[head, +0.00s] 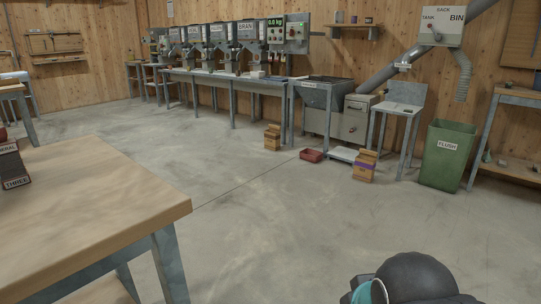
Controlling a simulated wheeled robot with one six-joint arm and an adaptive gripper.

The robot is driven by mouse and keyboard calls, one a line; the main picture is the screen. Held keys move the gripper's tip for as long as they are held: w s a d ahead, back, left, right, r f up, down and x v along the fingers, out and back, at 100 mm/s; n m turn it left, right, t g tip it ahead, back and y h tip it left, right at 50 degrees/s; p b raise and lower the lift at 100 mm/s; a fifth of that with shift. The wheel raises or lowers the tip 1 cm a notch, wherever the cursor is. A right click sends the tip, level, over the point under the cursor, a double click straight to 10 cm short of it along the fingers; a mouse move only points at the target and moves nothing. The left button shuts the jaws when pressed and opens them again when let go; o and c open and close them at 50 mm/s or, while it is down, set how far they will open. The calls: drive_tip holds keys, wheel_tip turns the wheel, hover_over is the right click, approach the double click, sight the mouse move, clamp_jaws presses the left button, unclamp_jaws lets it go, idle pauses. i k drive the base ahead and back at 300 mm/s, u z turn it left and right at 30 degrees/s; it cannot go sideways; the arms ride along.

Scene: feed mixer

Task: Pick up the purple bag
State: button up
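A brown bag with a purple band (364,167) stands upright on the concrete floor, right of the middle of the head view. It is beside a low white platform and in front of a small metal stand. It looks small and far off, and no gripper is near it. A dark rounded part of my arm with a teal ring shows at the bottom right edge. My gripper's fingers are not in view.
A similar brown bag (272,137) and a red tray (312,155) are on the floor to its left. A green FLUSH bin (448,156) stands to its right. A wooden table (90,205) fills the near left. The floor between is clear.

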sight(364, 170)
drive_tip(key=u, duration=0.1)
drive_tip(key=i, duration=2.45)
drive_tip(key=z, duration=0.35)
drive_tip(key=i, duration=2.3)
drive_tip(key=z, duration=1)
drive_tip(key=i, duration=1.25)
drive_tip(key=z, duration=0.3)
